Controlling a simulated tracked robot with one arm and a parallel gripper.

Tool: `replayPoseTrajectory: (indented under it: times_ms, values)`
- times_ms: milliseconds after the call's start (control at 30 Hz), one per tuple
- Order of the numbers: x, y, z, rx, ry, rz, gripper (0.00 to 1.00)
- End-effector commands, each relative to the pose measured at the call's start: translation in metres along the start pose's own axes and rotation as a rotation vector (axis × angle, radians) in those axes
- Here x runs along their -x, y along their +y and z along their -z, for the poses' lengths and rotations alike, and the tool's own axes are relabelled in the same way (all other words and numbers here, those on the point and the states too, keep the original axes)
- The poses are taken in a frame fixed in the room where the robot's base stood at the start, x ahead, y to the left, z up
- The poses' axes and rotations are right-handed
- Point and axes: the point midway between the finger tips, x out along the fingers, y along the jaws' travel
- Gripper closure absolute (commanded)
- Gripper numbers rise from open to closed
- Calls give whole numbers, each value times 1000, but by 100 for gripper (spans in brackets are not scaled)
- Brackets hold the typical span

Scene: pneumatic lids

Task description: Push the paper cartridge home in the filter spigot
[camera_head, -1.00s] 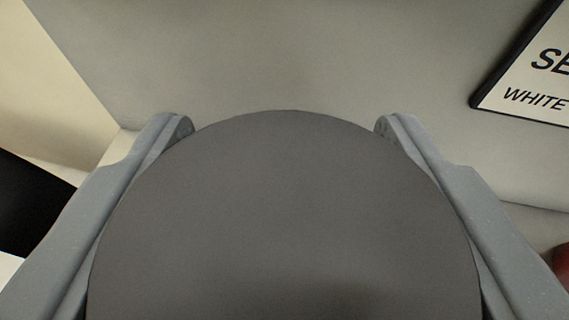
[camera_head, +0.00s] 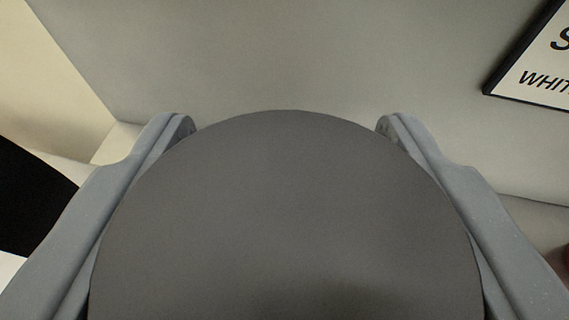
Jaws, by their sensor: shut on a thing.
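A large dark grey round face (camera_head: 285,215), which I take to be the end of the paper cartridge, fills the lower middle of the view. My gripper (camera_head: 285,125) is shut on it, with one grey finger along its left side and one along its right. The cartridge's far end is hidden behind this face. The filter spigot cannot be made out; if it is ahead, the cartridge hides it.
A grey wall panel (camera_head: 290,50) lies beyond the gripper. A white sign with a black border (camera_head: 545,75) is at the upper right, cut off by the frame. A black area (camera_head: 30,205) and a cream surface (camera_head: 45,90) are at left. A sliver of red (camera_head: 565,258) shows at the right edge.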

Motion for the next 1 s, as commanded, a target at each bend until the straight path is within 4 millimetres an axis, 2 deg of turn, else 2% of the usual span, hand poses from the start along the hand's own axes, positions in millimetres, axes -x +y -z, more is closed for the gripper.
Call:
replayPoseTrajectory:
  times_ms: [300,333,400,767,1000]
  values:
    - [-2,0,-6,0,0,0,72]
    - [-2,0,-6,0,-1,0,40]
    - [-2,0,-5,0,0,0,23]
    - [0,0,-5,0,0,0,23]
    - [21,0,-6,0,-1,0,23]
